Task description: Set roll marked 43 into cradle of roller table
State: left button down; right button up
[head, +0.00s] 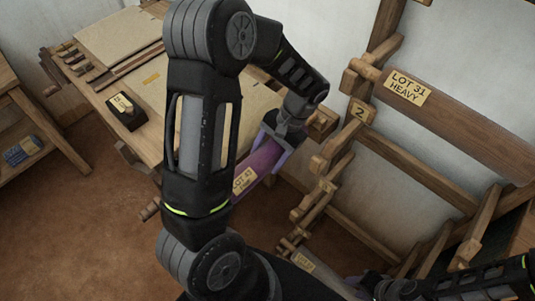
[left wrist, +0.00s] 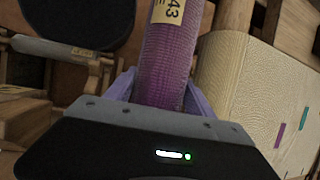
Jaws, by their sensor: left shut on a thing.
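A purple roll (head: 262,163) with a tag reading LOT 43 is in my left gripper (head: 279,141), which is shut around it. In the head view the roll slants beside the right edge of a wooden table (head: 148,150) with a cream top; my left arm hides part of both. In the left wrist view the purple roll (left wrist: 160,75) lies between the lilac fingers (left wrist: 160,92), with the 43 tag at the top. My right gripper (head: 376,287) is at the bottom edge, partly cut off, its fingers unclear. I cannot make out the cradle clearly.
A pale tagged roll (head: 315,270) lies lower down. A dark tagged block (head: 126,112) sits on the table. Floor at lower left is clear.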

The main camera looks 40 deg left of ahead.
pick_arm(q)
jog(key=shift+c, duration=1.8)
grip_release()
jog(key=p+v, duration=0.7)
jog(key=v, duration=0.4)
jog(key=shift+d+r+p, duration=0.1)
jog(key=shift+r+p, duration=0.15)
jog(key=shift+p, duration=0.1)
jog(key=shift+w+d+r, duration=0.1)
jog(key=shift+w+r, duration=0.05)
jog(key=shift+r, duration=0.15)
jog(key=shift+f, duration=0.1)
